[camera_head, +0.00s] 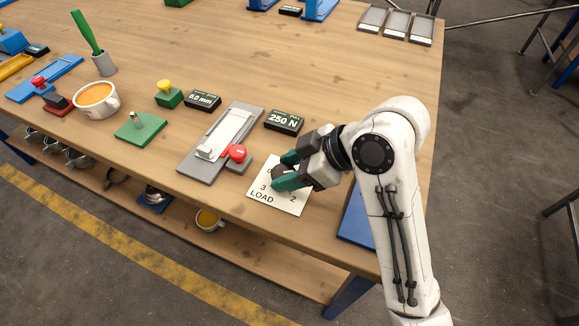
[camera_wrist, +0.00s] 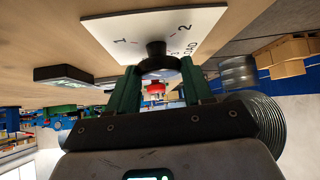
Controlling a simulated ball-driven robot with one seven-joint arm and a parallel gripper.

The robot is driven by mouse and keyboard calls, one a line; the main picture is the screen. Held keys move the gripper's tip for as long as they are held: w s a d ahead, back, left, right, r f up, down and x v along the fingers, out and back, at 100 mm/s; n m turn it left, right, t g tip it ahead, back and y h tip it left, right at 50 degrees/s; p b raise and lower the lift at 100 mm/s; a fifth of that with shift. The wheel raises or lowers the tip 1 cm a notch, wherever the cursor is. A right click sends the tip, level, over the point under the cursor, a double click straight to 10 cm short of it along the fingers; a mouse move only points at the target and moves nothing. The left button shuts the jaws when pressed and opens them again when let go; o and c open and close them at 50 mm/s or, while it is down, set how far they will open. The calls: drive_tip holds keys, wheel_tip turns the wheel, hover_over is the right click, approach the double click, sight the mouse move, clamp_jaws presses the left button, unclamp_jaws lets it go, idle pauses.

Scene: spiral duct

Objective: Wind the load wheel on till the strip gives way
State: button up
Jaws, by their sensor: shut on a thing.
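The load wheel (camera_head: 279,172) is a dark round knob on a white card marked LOAD (camera_head: 262,197), with the numbers 2 and 3 readable. My gripper (camera_head: 284,171) is shut on the wheel, a green finger on each side. The wrist view shows the dark wheel (camera_wrist: 157,50) between the green fingertips, against the white card (camera_wrist: 120,32). The pale strip (camera_head: 229,127) lies on a grey rig (camera_head: 190,166) left of the card and looks whole. A black display (camera_head: 284,121) by the rig reads 250 N. My gripper hides part of the card.
A red knob (camera_head: 237,152) stands at the rig's near right corner, close to the card. A green block with a yellow knob (camera_head: 165,88), a 0.0 mm display (camera_head: 202,100), a green plate (camera_head: 140,127) and an orange-filled cup (camera_head: 97,98) stand further left. The table's far middle is clear.

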drive_tip(key=m+t+p, duration=0.2)
drive_tip(key=m+p, duration=0.1)
drive_tip(key=m+t+h+p, duration=0.1)
drive_tip(key=p, duration=0.1)
drive_tip(key=shift+s+a+r, duration=0.2)
drive_tip(key=shift+s, duration=0.15)
drive_tip(key=m+t+h+p, duration=0.1)
drive_tip(key=m+t+p, duration=0.1)
drive_tip(key=m+p, duration=0.1)
drive_tip(key=shift+m+h, duration=0.3)
drive_tip(key=shift+h, duration=0.1)
drive_tip(key=shift+a+f+m+t+h+p, duration=0.15)
drive_tip(key=shift+m+t+h+p, duration=0.35)
drive_tip(key=shift+m+p, duration=0.4)
drive_tip(key=o, duration=1)
drive_tip(key=shift+h, duration=0.3)
